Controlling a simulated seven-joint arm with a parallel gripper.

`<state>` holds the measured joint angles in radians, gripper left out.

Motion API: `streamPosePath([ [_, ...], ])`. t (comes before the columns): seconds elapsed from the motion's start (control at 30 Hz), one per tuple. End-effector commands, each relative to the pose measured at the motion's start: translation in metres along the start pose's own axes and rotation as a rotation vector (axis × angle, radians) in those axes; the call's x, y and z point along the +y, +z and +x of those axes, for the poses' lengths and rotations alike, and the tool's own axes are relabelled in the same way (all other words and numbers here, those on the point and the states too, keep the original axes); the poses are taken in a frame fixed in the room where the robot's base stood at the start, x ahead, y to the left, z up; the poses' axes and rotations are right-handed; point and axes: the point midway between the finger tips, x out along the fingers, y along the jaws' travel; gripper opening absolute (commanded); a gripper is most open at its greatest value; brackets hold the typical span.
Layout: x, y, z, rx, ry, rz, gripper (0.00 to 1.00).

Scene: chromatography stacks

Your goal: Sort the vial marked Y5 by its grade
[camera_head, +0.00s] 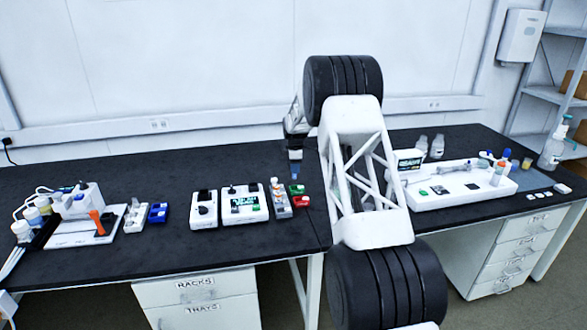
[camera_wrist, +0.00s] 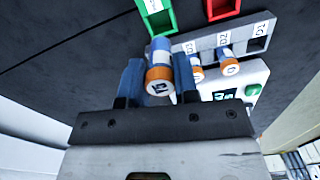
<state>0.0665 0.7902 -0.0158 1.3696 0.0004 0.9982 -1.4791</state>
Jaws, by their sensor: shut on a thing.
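My gripper (camera_wrist: 158,80) is shut on a vial (camera_wrist: 159,74) with an orange cap and a blue body; the dark mark on its cap is too small to read surely. In the head view my gripper (camera_head: 295,172) hangs above the bench, just above the small green tray (camera_head: 297,189). A grey rack (camera_head: 280,204) stands beside the green tray and a red tray (camera_head: 303,202). In the wrist view the grey rack (camera_wrist: 197,47) holds orange-capped vials beside the held one. The green tray (camera_wrist: 158,20) and red tray (camera_wrist: 221,9) lie beyond it.
White instruments (camera_head: 242,204) stand left of the grey rack. Further left are a blue tray (camera_head: 158,212), a small white rack (camera_head: 135,216) and a white station with bottles. A long white station (camera_head: 460,188) stands on the right. Bare black bench lies behind the instruments.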

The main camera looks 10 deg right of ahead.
Motion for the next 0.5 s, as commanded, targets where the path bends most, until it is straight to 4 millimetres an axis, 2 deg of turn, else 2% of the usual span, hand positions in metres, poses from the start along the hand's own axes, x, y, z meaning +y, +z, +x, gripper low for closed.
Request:
streamPosePath([
  [0.27,0.0,0.0,0.001,0.0,0.0,0.0,0.02],
  [0.5,0.0,0.0,0.01,0.0,-0.001,0.0,0.02],
])
